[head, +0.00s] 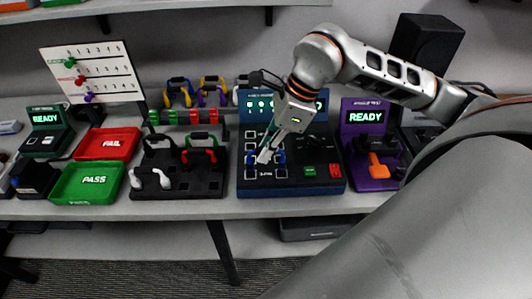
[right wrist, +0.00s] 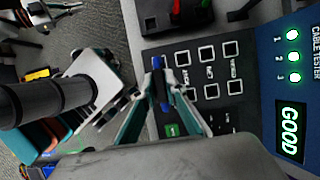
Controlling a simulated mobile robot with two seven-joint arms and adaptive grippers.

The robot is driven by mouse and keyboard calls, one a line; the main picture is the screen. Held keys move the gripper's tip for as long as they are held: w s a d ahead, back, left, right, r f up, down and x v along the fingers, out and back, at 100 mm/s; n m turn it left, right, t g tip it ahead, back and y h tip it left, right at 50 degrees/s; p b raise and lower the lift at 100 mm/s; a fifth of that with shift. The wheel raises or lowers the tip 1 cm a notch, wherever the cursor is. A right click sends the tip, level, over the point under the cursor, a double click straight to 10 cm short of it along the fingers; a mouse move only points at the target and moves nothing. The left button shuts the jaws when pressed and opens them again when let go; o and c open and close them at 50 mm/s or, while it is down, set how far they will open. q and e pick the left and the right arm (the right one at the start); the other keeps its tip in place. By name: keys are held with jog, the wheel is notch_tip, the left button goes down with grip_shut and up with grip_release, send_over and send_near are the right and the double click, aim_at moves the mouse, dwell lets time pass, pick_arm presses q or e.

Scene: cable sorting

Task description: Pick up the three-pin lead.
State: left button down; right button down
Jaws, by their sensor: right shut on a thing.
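My right gripper (head: 265,158) is over the left part of the cable tester (head: 291,190), shut on a dark lead with blue ends (head: 281,157). In the right wrist view the blue-ended lead (right wrist: 158,66) lies between the fingertips, close over the tester's marked squares. I cannot tell whether its ends touch the panel, and its pins are hidden. The tester's screen (right wrist: 290,130) reads GOOD, with three green lights lit above it.
A black rack (head: 178,188) left of the tester holds white, red, green and black leads. Red FAIL (head: 84,150) and green PASS (head: 70,196) trays stand farther left. A purple station (head: 362,143) reading READY is at right. More leads (head: 213,88) hang behind.

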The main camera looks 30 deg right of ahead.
notch_tip(320, 180, up, 22)
jog(key=p, duration=0.3)
jog(key=shift+f, duration=0.15)
dwell(0.5)
